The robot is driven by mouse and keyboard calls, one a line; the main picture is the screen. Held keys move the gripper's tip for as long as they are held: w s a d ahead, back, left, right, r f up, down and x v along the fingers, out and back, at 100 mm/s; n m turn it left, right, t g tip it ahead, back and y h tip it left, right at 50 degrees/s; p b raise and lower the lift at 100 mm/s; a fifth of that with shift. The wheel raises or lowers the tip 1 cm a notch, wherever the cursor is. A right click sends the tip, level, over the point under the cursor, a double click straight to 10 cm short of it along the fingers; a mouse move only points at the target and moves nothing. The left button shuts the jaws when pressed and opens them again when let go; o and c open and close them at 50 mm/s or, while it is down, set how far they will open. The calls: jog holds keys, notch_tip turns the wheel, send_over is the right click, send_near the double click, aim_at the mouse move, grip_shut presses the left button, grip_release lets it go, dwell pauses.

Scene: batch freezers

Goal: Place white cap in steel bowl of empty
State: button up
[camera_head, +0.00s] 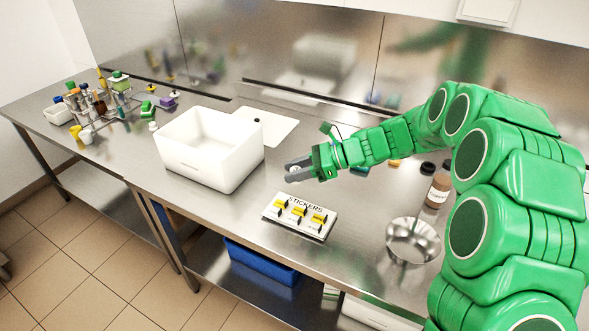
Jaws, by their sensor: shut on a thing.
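My gripper (290,171) is at the end of my green arm, above the steel table between the white bin and the sticker board. It is shut on a small white thing, which appears to be the white cap (294,169); the jaws hide much of it. The steel bowl (413,241) stands on the table at the right front, below and to the right of my gripper. No object is visible inside the bowl.
A white bin (215,155) stands left of my gripper. A sticker board (300,216) lies in front. A brown bottle (438,188) stands behind the bowl. A white board (262,126) lies behind the bin. A rack with bottles (113,92) is at the far left.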

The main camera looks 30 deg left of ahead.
jog(key=shift+s+d, duration=0.1)
jog(key=shift+s+d+f+h, duration=0.1)
jog(key=shift+s+d+h, duration=0.1)
jog(key=shift+d+h, duration=0.1)
jog(key=d+h, duration=0.1)
jog(key=s+d+f+h, duration=0.1)
jog(key=d, duration=0.1)
jog(key=s+d+f+h, duration=0.1)
jog(key=d, duration=0.1)
jog(key=shift+s, duration=0.25)
notch_tip(320, 180, up, 3)
jog(key=m+t+h, duration=0.2)
jog(key=m+h, duration=0.3)
jog(key=h, duration=0.8)
send_over(402, 250)
jog(key=shift+f, duration=5.45)
jog(key=o, duration=1.1)
